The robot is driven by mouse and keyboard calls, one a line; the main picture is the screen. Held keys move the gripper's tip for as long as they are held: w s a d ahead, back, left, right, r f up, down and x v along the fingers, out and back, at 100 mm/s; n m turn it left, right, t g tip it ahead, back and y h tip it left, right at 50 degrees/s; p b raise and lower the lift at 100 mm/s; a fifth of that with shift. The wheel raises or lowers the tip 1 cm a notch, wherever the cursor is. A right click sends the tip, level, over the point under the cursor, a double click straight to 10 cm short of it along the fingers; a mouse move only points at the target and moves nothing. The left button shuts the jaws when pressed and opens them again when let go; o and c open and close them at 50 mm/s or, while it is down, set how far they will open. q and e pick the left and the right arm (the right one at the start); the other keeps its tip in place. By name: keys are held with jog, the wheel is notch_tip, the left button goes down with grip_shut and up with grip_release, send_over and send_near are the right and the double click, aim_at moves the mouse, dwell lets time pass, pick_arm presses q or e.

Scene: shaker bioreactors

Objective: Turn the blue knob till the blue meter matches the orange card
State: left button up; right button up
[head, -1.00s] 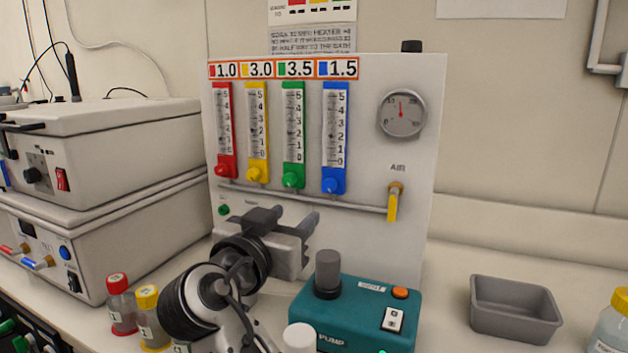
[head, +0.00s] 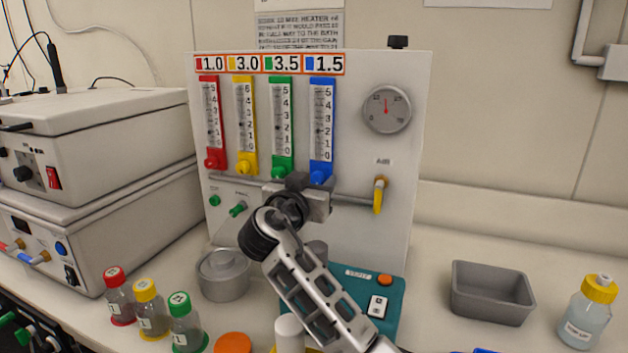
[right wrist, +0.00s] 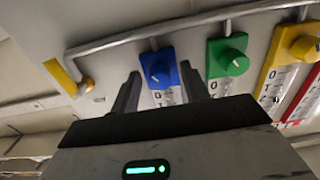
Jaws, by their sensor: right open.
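The blue meter (head: 321,122) is the rightmost of the coloured meters on the white panel. The orange-framed card (head: 323,65) above it reads 1.5. Its small dark float seems to sit near 2; the exact reading is too small to tell. The blue knob (head: 319,177) is at the meter's foot, partly behind my right gripper (head: 308,187). In the right wrist view, the blue knob (right wrist: 158,70) shows between the two open fingers of my right gripper (right wrist: 160,78), a little beyond them. It does not look gripped. My left gripper is not in view.
The green knob (right wrist: 232,63) sits close beside the blue one. A grey pipe (head: 352,200) runs below the knobs to a yellow air valve (head: 379,195). A teal pump (head: 385,305) stands below, and a grey tray (head: 492,292) at right.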

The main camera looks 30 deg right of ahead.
jog(key=c, duration=1)
jog(key=shift+n+b, duration=0.4)
jog(key=shift+n, duration=0.4)
jog(key=n, duration=0.3)
jog(key=shift+n, duration=1.2)
